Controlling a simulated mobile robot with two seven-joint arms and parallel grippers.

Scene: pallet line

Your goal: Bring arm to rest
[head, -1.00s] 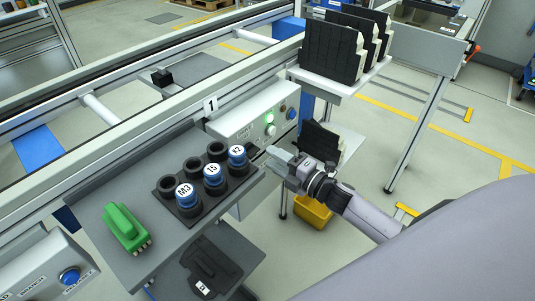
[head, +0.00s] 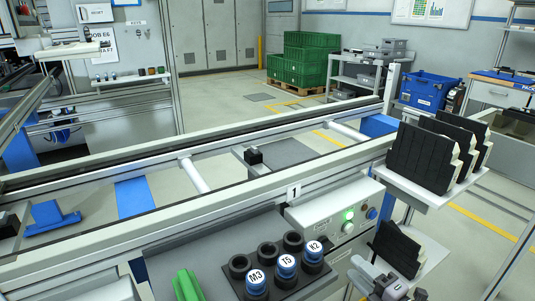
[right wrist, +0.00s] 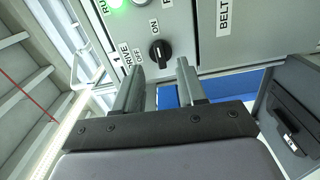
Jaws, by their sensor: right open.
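My right gripper (head: 362,270) is at the lower right of the head view, in front of the grey control box (head: 325,222) and right of the blue cap marked K2 (head: 314,248). In the right wrist view its two fingers (right wrist: 160,82) are spread with nothing between them. A black rotary switch (right wrist: 160,52) on the box's panel, beside the word ON, shows beyond the fingertips, apart from them. My left gripper is not in view.
Black parts (head: 425,158) stand on a shelf at right, another (head: 393,246) below. The conveyor frame (head: 120,232) runs behind.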

